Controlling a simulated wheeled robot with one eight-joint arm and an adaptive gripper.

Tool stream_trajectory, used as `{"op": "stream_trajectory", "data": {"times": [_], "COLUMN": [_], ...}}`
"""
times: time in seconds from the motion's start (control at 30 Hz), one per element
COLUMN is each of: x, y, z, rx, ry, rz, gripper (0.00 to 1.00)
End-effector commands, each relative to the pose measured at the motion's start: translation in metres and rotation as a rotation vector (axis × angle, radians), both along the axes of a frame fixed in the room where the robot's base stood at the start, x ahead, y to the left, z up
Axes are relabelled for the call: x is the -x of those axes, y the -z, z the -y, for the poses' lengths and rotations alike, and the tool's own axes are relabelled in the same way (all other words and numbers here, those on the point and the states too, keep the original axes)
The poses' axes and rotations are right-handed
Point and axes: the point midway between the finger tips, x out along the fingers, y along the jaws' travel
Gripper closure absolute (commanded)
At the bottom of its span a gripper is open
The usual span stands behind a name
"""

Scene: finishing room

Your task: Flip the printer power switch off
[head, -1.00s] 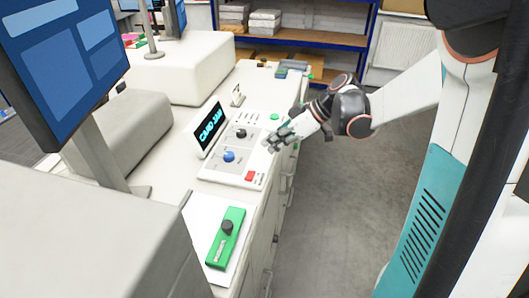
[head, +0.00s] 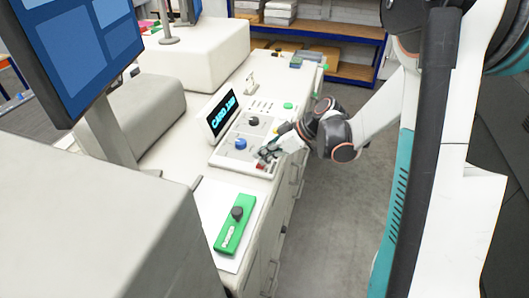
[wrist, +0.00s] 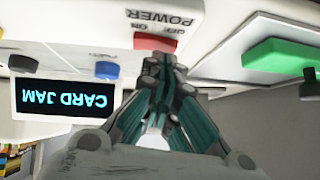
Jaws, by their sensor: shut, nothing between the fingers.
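The red power switch (head: 261,166) is at the front right corner of the printer's control panel (head: 228,160), partly covered by my gripper in the head view. In the wrist view the red switch (wrist: 156,42) lies just beyond my fingertips, beside upside-down "POWER", "OFF" and "ON" lettering. My gripper (head: 267,154) is shut and empty, its fingertips at the switch; it also shows in the wrist view (wrist: 160,65). I cannot tell whether the tips touch the switch, or which way the switch is set. A display (head: 221,113) reads "CARD JAM".
The panel also carries a blue knob (head: 240,144), a black knob (head: 253,121) and a green button (head: 288,106). A green block with a black knob (head: 235,222) sits nearer on the counter. A monitor (head: 75,45) stands at left. The floor (head: 330,215) at right is clear.

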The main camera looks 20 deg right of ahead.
Motion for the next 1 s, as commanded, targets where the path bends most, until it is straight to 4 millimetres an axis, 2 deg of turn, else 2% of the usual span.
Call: {"op": "stream_trajectory", "data": {"times": [0.23, 0.4, 0.67, 1.0], "x": [0.000, 0.003, 0.003, -0.007], "y": [0.001, 0.009, 0.006, 0.005], "z": [0.000, -0.002, -0.002, 0.006], "rx": [0.000, 0.001, 0.002, 0.003], "ry": [0.000, -0.001, 0.000, 0.001], "rz": [0.000, 0.002, 0.002, 0.002], "gripper": [1.00, 1.00, 1.00, 1.00]}}
